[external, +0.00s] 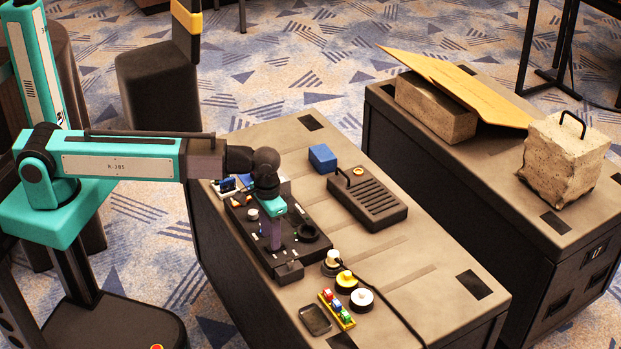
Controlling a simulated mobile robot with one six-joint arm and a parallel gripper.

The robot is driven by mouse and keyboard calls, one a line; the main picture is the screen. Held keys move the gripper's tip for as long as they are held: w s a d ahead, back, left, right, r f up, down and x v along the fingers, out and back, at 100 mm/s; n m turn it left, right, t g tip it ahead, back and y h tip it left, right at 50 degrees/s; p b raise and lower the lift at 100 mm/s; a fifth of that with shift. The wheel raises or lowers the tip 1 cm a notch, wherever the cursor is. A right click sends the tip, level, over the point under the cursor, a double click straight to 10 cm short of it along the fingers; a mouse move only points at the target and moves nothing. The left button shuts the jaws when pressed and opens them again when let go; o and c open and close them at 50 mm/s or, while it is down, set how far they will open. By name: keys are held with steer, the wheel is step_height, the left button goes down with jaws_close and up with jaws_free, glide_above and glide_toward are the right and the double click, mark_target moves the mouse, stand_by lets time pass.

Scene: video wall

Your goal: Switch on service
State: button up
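A black control panel (283,256) lies on the near grey case. It carries a pale knob (253,214) on its left and a dark round dial (308,232) on its right. A small dark block (289,271) sits at its front edge. No label reading "service" is legible, so I cannot tell which control it is. My gripper (271,246) points down over the middle of the panel, between knob and dial. Its fingertips are low over the panel; touching or apart is unclear. They are too small to show whether they are open, and they hide the panel under them.
A blue box (322,157) and a dark grilled box (367,200) stand behind the panel. In front are a yellow button (346,280), a white button (361,299), a coloured switch strip (337,310) and a black tray (315,319). A cable crosses the case's right side.

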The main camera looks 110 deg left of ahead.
steer(key=shift+f, duration=1.4)
